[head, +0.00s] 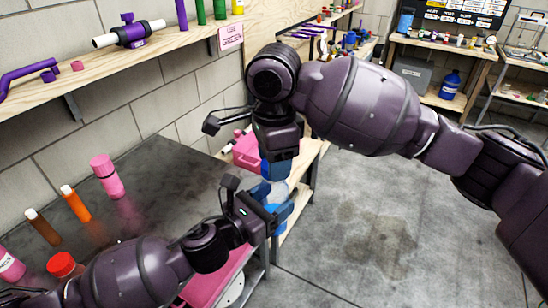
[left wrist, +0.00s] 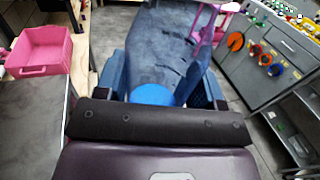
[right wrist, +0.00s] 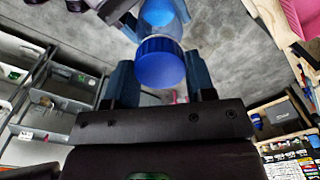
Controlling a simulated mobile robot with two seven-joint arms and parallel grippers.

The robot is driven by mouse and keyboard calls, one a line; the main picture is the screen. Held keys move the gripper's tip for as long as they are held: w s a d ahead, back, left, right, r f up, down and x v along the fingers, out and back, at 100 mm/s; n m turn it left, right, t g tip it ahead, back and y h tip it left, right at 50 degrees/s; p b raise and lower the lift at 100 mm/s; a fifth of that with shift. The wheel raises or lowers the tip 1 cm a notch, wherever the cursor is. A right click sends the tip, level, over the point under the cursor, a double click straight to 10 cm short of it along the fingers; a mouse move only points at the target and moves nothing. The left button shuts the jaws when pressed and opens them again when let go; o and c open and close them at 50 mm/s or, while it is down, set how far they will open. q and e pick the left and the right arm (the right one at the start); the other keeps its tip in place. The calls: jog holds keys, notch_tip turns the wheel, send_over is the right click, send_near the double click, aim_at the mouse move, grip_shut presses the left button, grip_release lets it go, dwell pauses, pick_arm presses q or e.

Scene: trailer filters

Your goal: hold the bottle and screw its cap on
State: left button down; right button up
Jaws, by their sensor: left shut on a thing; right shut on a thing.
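The clear bottle with blue in it shows in the head view (head: 276,187), partly hidden by my grippers. My left gripper (head: 274,203) is shut on its body from the side. The see-through bottle also fills the space between the blue fingers in the left wrist view, with a blue oval low down. My right gripper (head: 277,168) points down above the bottle. In the right wrist view, the ribbed blue cap (right wrist: 160,65) sits between its fingers, in line with the bottle (right wrist: 160,15) and close against its neck. I cannot tell whether the threads are engaged.
A dark table (head: 150,175) at left bears pink, orange and brown bottles and a red-capped one. A pink bin (head: 246,150) stands behind my grippers. A wooden shelf (head: 100,60) runs along the wall. The concrete floor at right is open.

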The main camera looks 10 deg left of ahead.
jog(key=m, duration=0.4)
jog(key=shift+m, duration=0.4)
jog(key=o, duration=0.9)
jog(key=shift+r, duration=2.25)
jog(key=shift+c, duration=0.4)
